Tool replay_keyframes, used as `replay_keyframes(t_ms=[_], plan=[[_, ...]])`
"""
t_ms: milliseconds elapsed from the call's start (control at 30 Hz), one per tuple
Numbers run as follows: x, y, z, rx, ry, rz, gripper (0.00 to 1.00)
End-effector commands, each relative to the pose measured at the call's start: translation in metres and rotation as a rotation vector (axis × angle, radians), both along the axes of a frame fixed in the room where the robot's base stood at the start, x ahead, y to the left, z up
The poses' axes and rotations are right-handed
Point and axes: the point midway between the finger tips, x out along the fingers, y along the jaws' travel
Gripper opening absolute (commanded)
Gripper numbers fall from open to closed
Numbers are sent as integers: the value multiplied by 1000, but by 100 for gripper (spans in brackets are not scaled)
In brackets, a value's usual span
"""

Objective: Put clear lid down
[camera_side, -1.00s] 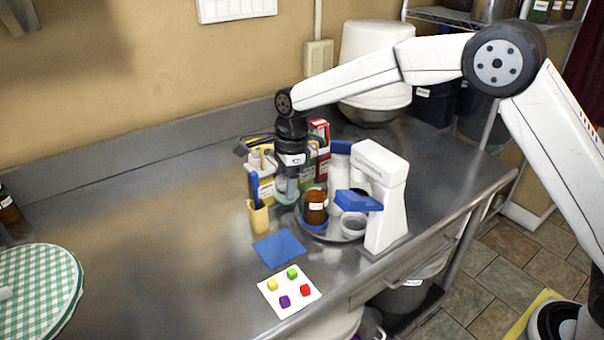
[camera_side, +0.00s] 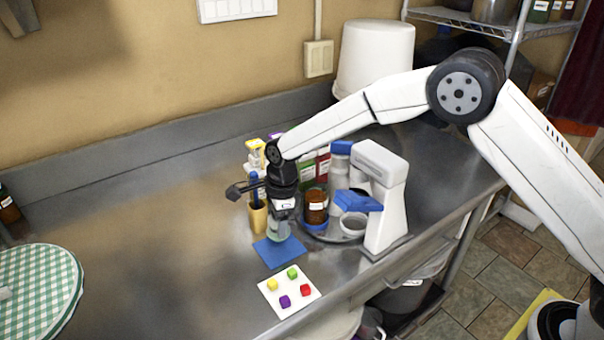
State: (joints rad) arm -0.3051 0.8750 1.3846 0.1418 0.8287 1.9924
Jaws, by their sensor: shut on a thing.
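My gripper (camera_side: 281,221) points down in the middle of the counter, shut on a small clear, greenish thing (camera_side: 276,232) that appears to be the clear lid. The fingers partly hide it, and its exact outline is too small to tell. It is at the back part of the blue square mat (camera_side: 279,257). I cannot tell whether it touches the mat or hangs just above it.
A brown jar (camera_side: 316,210) and a white device with blue parts (camera_side: 383,175) stand close on the right. A yellow cup (camera_side: 257,219) stands just left. A white card (camera_side: 276,302) with several coloured cubes lies in front.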

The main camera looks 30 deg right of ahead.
Motion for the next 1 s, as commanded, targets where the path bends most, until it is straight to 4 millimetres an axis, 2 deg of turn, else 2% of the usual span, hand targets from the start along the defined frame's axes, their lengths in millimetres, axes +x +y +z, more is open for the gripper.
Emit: replay_keyframes(t_ms=[267,600,1000], plan=[[0,0,-6,0,-1,0,5],[0,0,-38,-1,0,0,5],[0,0,-41,0,-1,0,5]])
